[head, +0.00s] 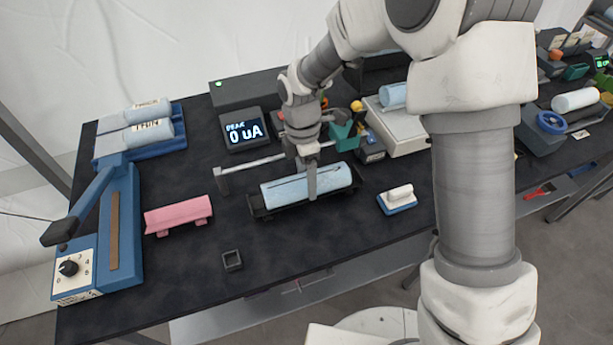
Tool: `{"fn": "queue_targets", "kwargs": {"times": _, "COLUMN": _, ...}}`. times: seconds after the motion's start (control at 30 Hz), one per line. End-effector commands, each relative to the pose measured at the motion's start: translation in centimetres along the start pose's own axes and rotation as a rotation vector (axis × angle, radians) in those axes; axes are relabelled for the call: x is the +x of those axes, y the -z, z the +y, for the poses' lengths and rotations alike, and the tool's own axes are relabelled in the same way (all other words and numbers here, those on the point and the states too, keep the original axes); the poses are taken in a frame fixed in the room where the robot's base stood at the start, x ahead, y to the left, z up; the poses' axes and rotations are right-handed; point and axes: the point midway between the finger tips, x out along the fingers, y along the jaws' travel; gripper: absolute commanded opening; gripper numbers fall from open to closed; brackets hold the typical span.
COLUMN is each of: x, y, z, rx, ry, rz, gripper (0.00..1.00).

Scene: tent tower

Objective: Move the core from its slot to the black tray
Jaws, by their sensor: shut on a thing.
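A pale blue core (338,178) lies lengthwise in or just above the black tray (262,210) near the middle of the table. My gripper (311,186) points down over the core and is shut on it near its middle. One finger shows in front of the core; the other finger is hidden behind it. I cannot tell whether the core rests fully on the tray floor.
A blue rack with two labelled cores (148,132) stands back left. A blue lever device (97,230), pink cradle (178,215), small dark square holder (232,260) and white-and-blue block (398,199) surround the tray. A meter display (243,131) stands behind.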

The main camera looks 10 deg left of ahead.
Motion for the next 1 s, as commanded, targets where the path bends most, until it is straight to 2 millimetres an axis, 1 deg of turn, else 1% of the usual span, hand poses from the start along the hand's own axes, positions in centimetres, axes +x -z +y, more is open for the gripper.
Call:
{"fn": "queue_targets", "kwargs": {"times": 0.37, "x": 0.4, "y": 0.0, "z": 0.1, "rx": 0.0, "ry": -0.001, "rz": 0.0, "gripper": 0.0}}
{"fn": "queue_targets", "kwargs": {"times": 0.4, "x": 0.4, "y": 0.0, "z": 0.1, "rx": 0.0, "ry": -0.001, "rz": 0.0, "gripper": 0.77}}
{"fn": "queue_targets", "kwargs": {"times": 0.53, "x": 0.4, "y": 0.0, "z": 0.1, "rx": 0.0, "ry": -0.001, "rz": 0.0, "gripper": 1.0}}
{"fn": "queue_targets", "kwargs": {"times": 0.73, "x": 0.5, "y": 0.0, "z": 0.1, "rx": 0.0, "ry": 0.001, "rz": 0.0, "gripper": 1.0}}
{"fn": "queue_targets", "kwargs": {"times": 0.83, "x": 0.1, "y": 0.0, "z": 0.1, "rx": 0.0, "ry": 0.0, "rz": 0.0, "gripper": 1.0}}
{"fn": "queue_targets", "kwargs": {"times": 0.93, "x": -0.9, "y": 0.0, "z": 0.1, "rx": 0.001, "ry": -0.002, "rz": 0.0, "gripper": 1.0}}
{"fn": "queue_targets", "kwargs": {"times": 1.0, "x": -2.2, "y": -0.1, "z": 0.1, "rx": 0.001, "ry": -0.004, "rz": 0.0, "gripper": 1.0}}
